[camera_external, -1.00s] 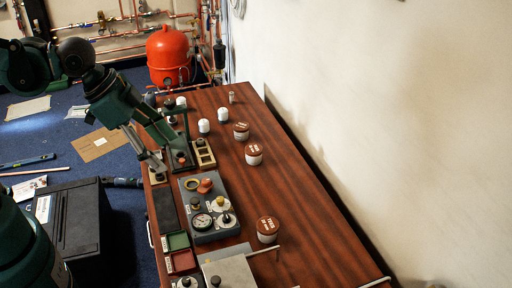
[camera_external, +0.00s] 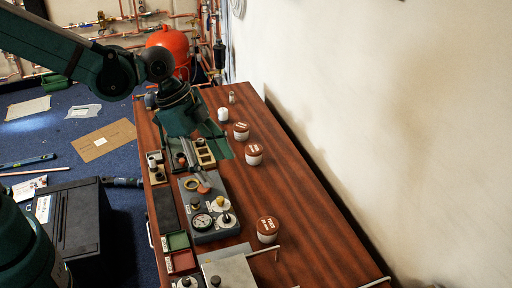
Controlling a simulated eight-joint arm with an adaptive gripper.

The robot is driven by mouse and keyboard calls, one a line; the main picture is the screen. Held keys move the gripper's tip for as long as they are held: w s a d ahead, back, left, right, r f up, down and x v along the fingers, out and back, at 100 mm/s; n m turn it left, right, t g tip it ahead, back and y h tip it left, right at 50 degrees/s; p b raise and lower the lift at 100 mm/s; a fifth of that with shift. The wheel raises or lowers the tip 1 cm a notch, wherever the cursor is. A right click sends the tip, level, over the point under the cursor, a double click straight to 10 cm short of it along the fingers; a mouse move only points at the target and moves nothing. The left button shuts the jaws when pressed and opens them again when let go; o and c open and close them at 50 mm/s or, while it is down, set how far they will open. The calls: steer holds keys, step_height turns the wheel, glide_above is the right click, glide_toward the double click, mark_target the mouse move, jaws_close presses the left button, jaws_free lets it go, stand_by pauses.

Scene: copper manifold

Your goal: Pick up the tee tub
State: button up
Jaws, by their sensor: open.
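Three white tubs with brown lids stand on the wooden bench. The near tub (camera_external: 267,230) has white lettering on its lid that seems to start with "TEE", but it is too small to read surely. The middle tub (camera_external: 254,154) and the far tub (camera_external: 241,132) have lid print that I cannot read. My gripper (camera_external: 206,156) is open over the far left part of the bench, pointing down near the small wooden tray, left of the middle tub. It is apart from all three tubs and well beyond the near one. Its fingertips are partly hard to make out.
A grey fixture panel (camera_external: 208,222) with a gauge and knobs lies left of the near tub. Green (camera_external: 177,241) and red (camera_external: 181,262) trays sit at the left edge. A white cap (camera_external: 223,115) stands near the far tub. The bench's right side (camera_external: 310,210) is clear.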

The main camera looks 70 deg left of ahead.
steer(key=w+d+f+m+g, duration=0.1)
steer(key=w+f+m, duration=0.2)
steer(key=w+f, duration=0.55)
steer(key=m+g+h, duration=0.1)
steer(key=m+h, duration=0.1)
glide_toward(267, 224)
steer(key=shift+d+f, duration=0.75)
steer(key=shift+f, duration=0.05)
steer(key=shift+w+f+m, duration=0.1)
steer(key=shift+f+m, duration=0.2)
steer(key=shift+f, duration=0.05)
steer(key=shift+f, duration=0.1)
steer(key=shift+b+x, duration=0.3)
steer(key=shift+x, duration=0.9)
steer(key=shift+w+a+b+x, duration=0.1)
steer(key=shift+b+x, duration=0.35)
steer(key=shift+x, duration=0.85)
steer(key=shift+w+a+b+x, duration=0.1)
steer(key=shift+b+x, duration=0.35)
steer(key=shift+x, duration=0.85)
